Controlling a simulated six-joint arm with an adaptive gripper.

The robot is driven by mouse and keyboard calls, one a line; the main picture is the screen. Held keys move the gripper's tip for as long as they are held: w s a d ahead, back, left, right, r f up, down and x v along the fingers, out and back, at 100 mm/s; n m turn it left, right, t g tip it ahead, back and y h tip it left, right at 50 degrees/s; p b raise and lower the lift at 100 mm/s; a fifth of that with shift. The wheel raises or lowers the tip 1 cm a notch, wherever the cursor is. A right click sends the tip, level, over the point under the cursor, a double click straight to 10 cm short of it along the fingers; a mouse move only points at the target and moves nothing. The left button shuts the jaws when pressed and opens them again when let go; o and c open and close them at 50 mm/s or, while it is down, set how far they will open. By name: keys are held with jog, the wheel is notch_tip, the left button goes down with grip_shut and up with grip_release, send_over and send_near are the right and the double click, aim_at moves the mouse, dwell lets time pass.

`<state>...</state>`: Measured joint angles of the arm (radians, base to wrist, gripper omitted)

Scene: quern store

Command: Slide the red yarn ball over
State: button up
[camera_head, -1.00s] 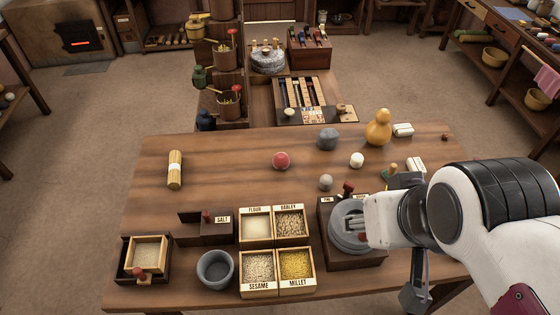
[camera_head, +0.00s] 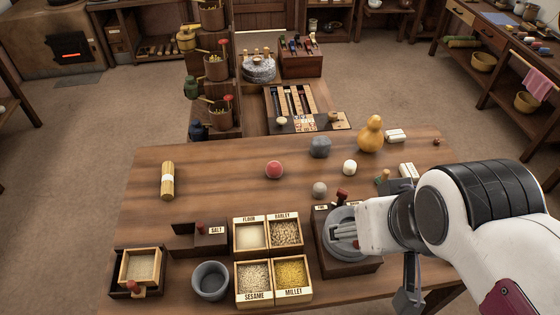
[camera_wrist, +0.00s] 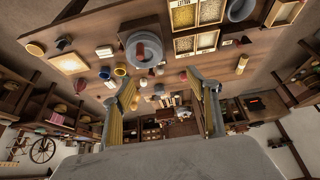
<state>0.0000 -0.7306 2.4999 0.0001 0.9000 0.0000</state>
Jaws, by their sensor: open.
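The red yarn ball (camera_head: 274,170) rests on the bare middle of the wooden table (camera_head: 225,185) in the head view. My gripper (camera_head: 343,231) is at the right, over the grey round stone mill (camera_head: 340,247), to the right of the ball and nearer the front edge. It is well apart from the ball. The wrist view looks across the table with the picture turned over; the two fingers (camera_wrist: 165,90) stand wide apart with nothing between them. I cannot surely pick out the red ball in the wrist view.
A grey ball (camera_head: 320,147), a white ball (camera_head: 350,167) and a smaller grey ball (camera_head: 320,190) lie to the ball's right. A yellow gourd (camera_head: 370,135) stands behind them. Grain boxes (camera_head: 235,268) fill the front. Clear wood lies left of the ball, up to a yellow bundle (camera_head: 168,188).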

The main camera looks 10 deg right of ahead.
jog(key=f+g, duration=0.1)
jog(key=f, duration=0.1)
jog(key=m+g+y, duration=0.3)
jog(key=m, duration=1.7)
send_near(274, 169)
jog(key=s+f, duration=0.4)
jog(key=f, duration=0.1)
jog(key=shift+s+d+f, duration=0.25)
jog(key=shift+s, duration=0.15)
jog(key=shift+w+a+r+m+t, duration=0.1)
jog(key=shift+w+r+m+t, duration=0.25)
jog(key=shift+w+m, duration=0.65)
jog(key=shift+w+r+m+t, duration=0.3)
jog(key=shift+w+m, duration=0.45)
jog(key=shift+m, duration=0.4)
jog(key=shift+w+a+r+m+t, duration=0.1)
jog(key=shift+w+r+m+t, duration=0.2)
jog(key=shift+w+m, duration=0.7)
jog(key=shift+s, duration=0.1)
